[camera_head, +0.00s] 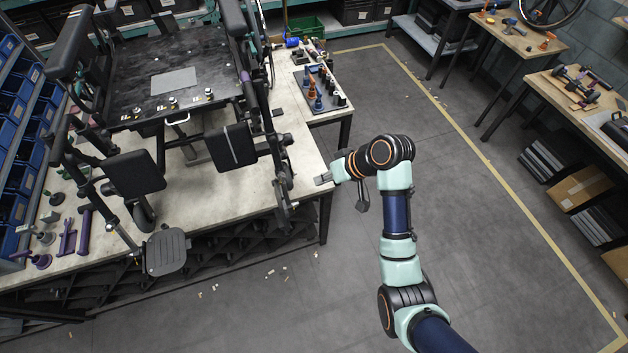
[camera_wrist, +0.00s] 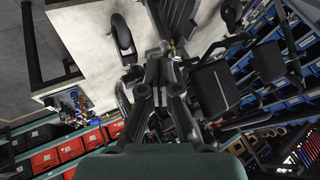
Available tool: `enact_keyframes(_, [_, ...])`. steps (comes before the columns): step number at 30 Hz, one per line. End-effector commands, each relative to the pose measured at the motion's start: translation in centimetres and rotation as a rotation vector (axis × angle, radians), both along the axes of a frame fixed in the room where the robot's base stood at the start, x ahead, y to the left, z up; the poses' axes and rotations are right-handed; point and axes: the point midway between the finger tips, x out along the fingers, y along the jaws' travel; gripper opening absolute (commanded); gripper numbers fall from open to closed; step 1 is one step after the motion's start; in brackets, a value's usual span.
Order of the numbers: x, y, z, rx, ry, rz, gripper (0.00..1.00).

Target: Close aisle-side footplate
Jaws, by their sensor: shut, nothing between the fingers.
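A black wheelchair (camera_head: 165,62) stands on the bench. Its right-hand legrest (camera_head: 279,160), on the aisle side, hangs down near the bench's right end. At its foot is a dark, narrow part (camera_head: 285,218) that looks like the aisle-side footplate seen edge-on; its exact angle is unclear. The other footplate (camera_head: 166,250) shows its broad ribbed face past the bench's front edge. My gripper (camera_head: 322,180) is shut and empty, just right of the aisle-side legrest, with a gap in the head view. In the wrist view my gripper (camera_wrist: 155,75) points toward dark legrest parts; contact cannot be told.
Two black calf pads (camera_head: 133,173) (camera_head: 233,147) hang at the wheelchair's front. A tray of dark and orange tools (camera_head: 319,91) lies on the bench behind my gripper. Blue bins (camera_head: 20,130) line the left. The aisle floor (camera_head: 470,230) to the right is clear.

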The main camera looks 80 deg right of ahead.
Motion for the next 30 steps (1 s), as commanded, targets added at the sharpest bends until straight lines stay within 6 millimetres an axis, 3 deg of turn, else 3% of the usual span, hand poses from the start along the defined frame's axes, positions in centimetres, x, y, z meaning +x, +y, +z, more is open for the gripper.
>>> enact_keyframes(12, [5.4,-0.5,-6.9,0.002,0.003,0.003,0.0])
enact_keyframes(21, [8.6,1.5,-6.4,-0.002,0.002,0.001,0.0])
enact_keyframes(30, [8.8,1.6,-6.5,-0.002,0.001,-0.001,0.0])
